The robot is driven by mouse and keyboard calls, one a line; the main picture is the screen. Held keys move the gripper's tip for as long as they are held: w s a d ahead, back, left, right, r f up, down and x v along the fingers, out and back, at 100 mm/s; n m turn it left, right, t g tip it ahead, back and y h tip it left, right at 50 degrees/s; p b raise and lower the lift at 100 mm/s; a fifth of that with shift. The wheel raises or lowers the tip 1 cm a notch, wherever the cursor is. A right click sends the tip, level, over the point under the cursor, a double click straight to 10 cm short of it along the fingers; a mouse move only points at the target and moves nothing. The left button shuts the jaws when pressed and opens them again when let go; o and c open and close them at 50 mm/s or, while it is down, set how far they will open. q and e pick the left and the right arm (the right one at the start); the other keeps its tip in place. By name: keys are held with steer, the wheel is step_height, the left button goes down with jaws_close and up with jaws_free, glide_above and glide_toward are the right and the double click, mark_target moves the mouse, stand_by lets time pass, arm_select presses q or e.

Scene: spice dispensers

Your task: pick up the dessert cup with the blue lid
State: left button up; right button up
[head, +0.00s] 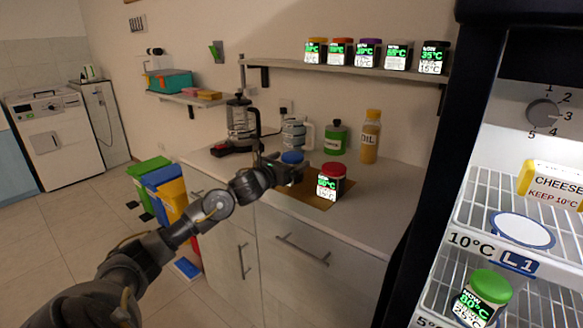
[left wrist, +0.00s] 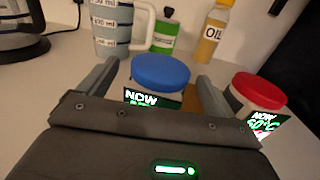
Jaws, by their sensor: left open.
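The dessert cup with the blue lid (head: 292,157) stands on the counter, largely hidden behind my left gripper (head: 292,172) in the head view. In the left wrist view the blue-lidded cup (left wrist: 160,74) sits between the two spread fingers of my left gripper (left wrist: 155,90), with its "NOW" label partly hidden by the gripper body. The gripper is open. I cannot tell whether the fingers touch the cup. My right gripper is not in view.
A red-lidded cup (head: 331,182) stands close to the right of the left gripper, on a brown mat (head: 300,199). Behind are a measuring jug (head: 294,134), a green bottle (head: 335,138) and an oil bottle (head: 370,137). A coffee maker (head: 240,122) stands left. The open fridge (head: 480,210) is at right.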

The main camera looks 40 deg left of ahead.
arm_select(q)
steer(key=shift+w+a, duration=0.1)
steer(key=shift+w, duration=1)
steer(key=c, duration=1.2)
steer(key=shift+c, duration=0.2)
steer(key=shift+r, duration=0.2)
